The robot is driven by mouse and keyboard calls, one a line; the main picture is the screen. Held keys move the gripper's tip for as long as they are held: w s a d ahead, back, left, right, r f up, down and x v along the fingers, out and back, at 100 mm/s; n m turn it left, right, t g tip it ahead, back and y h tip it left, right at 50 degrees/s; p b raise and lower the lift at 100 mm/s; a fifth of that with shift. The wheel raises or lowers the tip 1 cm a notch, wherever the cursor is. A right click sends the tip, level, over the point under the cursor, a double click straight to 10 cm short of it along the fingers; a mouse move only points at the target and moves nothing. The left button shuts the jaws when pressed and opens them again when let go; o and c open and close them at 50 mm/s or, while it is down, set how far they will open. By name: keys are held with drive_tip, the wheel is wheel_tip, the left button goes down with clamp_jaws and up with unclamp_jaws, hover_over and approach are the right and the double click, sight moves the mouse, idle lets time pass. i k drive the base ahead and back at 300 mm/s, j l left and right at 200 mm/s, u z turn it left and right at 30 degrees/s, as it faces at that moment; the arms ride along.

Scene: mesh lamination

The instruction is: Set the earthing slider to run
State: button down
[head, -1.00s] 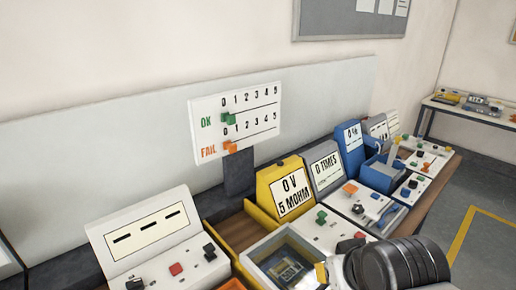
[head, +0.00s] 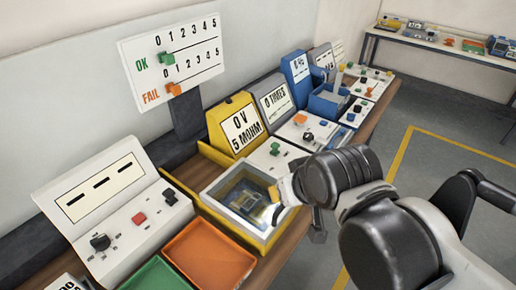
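The yellow meter (head: 237,124) reads "0 V" and "5 MOHM". A white control panel (head: 268,158) in front of it carries a green knob (head: 275,149). I see no label that marks the earthing slider, so I cannot tell which control it is or how it is set. My gripper (head: 285,203) is at the right side of the glass-topped yellow box (head: 215,200), near the lower right of that panel. My arm's dark wrist hides part of the bench there. The fingers are too small and covered to show whether they are open or shut.
An OK/FAIL counter board (head: 186,55) stands behind. A grey "0 TIMES" display (head: 278,102) and a blue device (head: 297,80) stand farther along the bench. An orange tray (head: 209,257), a green tray (head: 155,277) and a dashed display (head: 103,192) are nearer. Floor is clear right.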

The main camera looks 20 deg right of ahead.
sight(275, 153)
drive_tip(key=i+l, duration=0.2)
drive_tip(key=l, duration=0.15)
drive_tip(key=i+l, duration=0.2)
drive_tip(key=l, duration=0.15)
drive_tip(key=i+l, duration=0.2)
drive_tip(key=l, duration=0.2)
drive_tip(key=i+l, duration=0.2)
drive_tip(key=l, duration=0.15)
